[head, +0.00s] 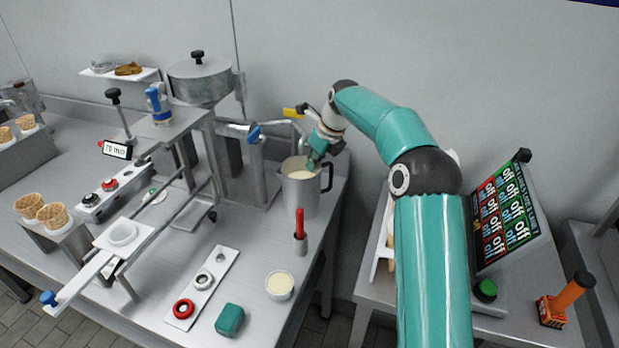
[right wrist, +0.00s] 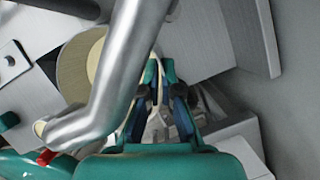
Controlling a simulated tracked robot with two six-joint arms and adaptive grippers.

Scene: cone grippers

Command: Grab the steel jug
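The steel jug (head: 299,195) stands upright on the steel table, full of a cream-coloured mix, with a dark handle (head: 328,178) on its right side. My right gripper (head: 315,160) is above the right part of the jug's rim, close to the handle. In the right wrist view its teal fingertips (right wrist: 159,72) stand a little apart, and I see nothing held between them. The round cream surface of the mix (right wrist: 80,65) shows left of the fingers. A bent steel pipe (right wrist: 118,85) covers part of the jug there. My left gripper is not in view.
A metal tap with a blue handle (head: 254,134) and a yellow-handled lever (head: 294,112) stand close around the jug. A red-handled tool in a holder (head: 300,235), a small cream bowl (head: 279,285) and a green sponge (head: 230,320) are in front.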

